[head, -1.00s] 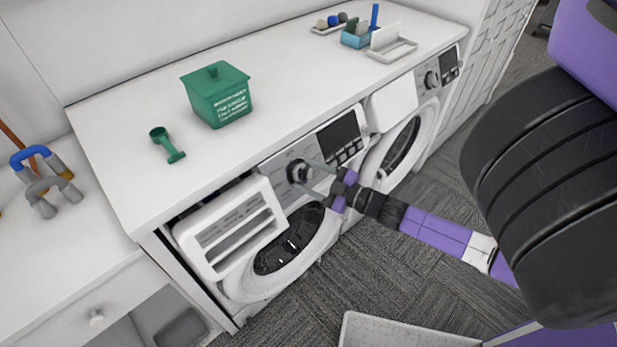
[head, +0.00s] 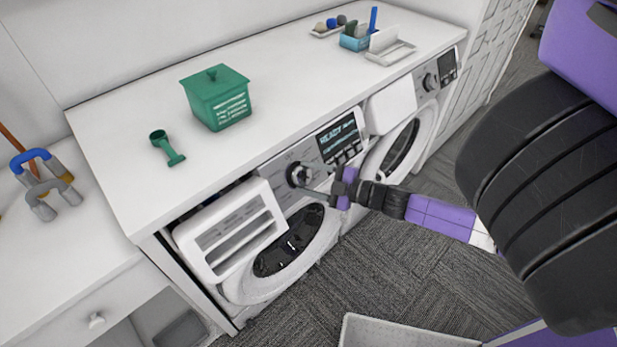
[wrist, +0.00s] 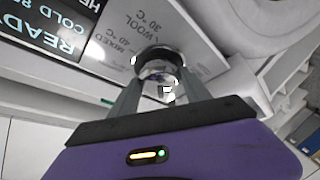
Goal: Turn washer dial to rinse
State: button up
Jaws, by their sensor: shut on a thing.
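The washer (head: 262,284) stands under the counter at the left, with its detergent drawer (head: 232,229) pulled out. Its black dial (head: 297,172) sits on the control panel, left of a display (head: 341,137) that is lit with text reading "READY". My gripper (head: 316,186) reaches the dial from the front right. In the wrist view, the two fingers of my gripper (wrist: 161,90) are closed on the sides of the round dial (wrist: 158,66). Labels for wool and mixed at 30 and 40 °C show around it. The dial's pointer and the rinse label cannot be made out.
A second machine (head: 407,130) stands to the right. On the counter (head: 290,85) are a green box (head: 217,100), a green scoop (head: 167,148) and a blue holder (head: 354,38). A pale bin (head: 400,331) sits on the carpet below.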

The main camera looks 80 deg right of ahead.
jog(key=o, duration=1.4)
jog(key=shift+s, duration=0.15)
jog(key=b+v, duration=0.1)
jog(key=v, duration=0.6)
jog(key=shift+s+a+b, duration=0.15)
jog(key=shift+s+b, duration=0.15)
jog(key=shift+b, duration=0.1)
